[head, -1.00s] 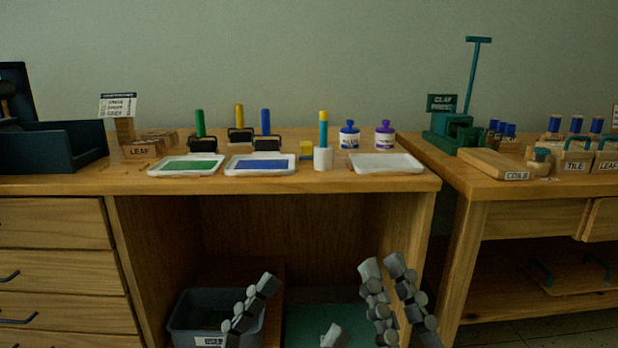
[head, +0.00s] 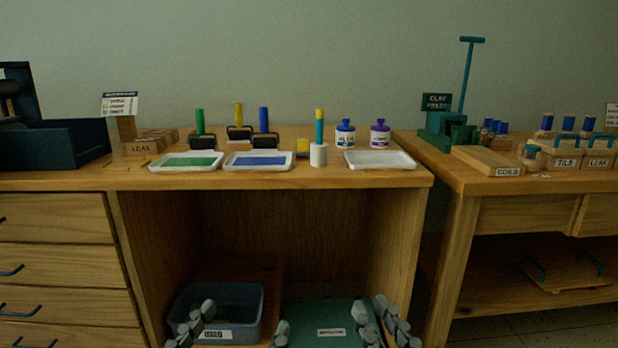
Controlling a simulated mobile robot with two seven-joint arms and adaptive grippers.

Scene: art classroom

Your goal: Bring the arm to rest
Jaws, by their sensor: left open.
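My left gripper (head: 238,328) shows at the bottom edge of the head view, in front of the grey bin. Its two fingers stand wide apart, and I see nothing between them. My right gripper (head: 377,318) shows at the bottom, right of the middle, in front of the desk's right side. Its two fingers appear close together with a narrow gap; the angle does not show whether it is open or shut. Both grippers are below the desktop's front edge in the picture. The arms behind them are out of view.
The wooden desk (head: 300,180) carries ink trays, rollers, a yellow-topped tool in a white holder (head: 319,155) and two bottles. Below are a grey bin (head: 262,303) and a green box (head: 310,313). A second table (head: 480,187) stands right, past a narrow gap.

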